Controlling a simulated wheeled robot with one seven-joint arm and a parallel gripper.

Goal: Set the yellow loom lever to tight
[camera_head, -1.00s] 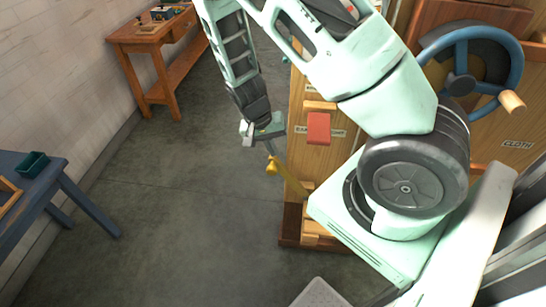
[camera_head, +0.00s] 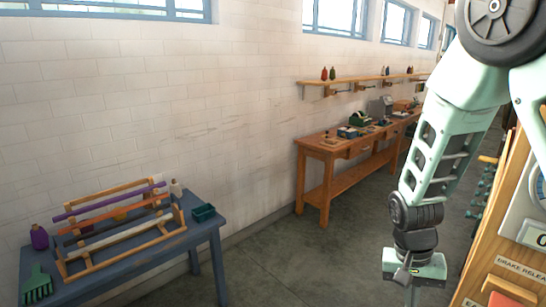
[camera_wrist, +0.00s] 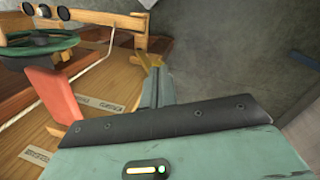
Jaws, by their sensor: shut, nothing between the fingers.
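My gripper (camera_head: 411,294) hangs pointing down beside the left edge of the wooden loom panel (camera_head: 500,240). In the wrist view its fingers (camera_wrist: 154,86) are together, with nothing between them. A yellow piece (camera_wrist: 151,60) shows just beyond the fingertips in the wrist view; it looks like the yellow lever, partly hidden by the fingers. I cannot tell whether they touch or how the lever is set. The lever does not show in the head view.
A red block (camera_wrist: 52,88) stands out from the loom beside my gripper, near a green wheel (camera_wrist: 38,48). A blue table (camera_head: 215,232) with a yarn rack stands at left, and a wooden workbench (camera_head: 325,150) behind. The grey floor (camera_head: 300,255) between is clear.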

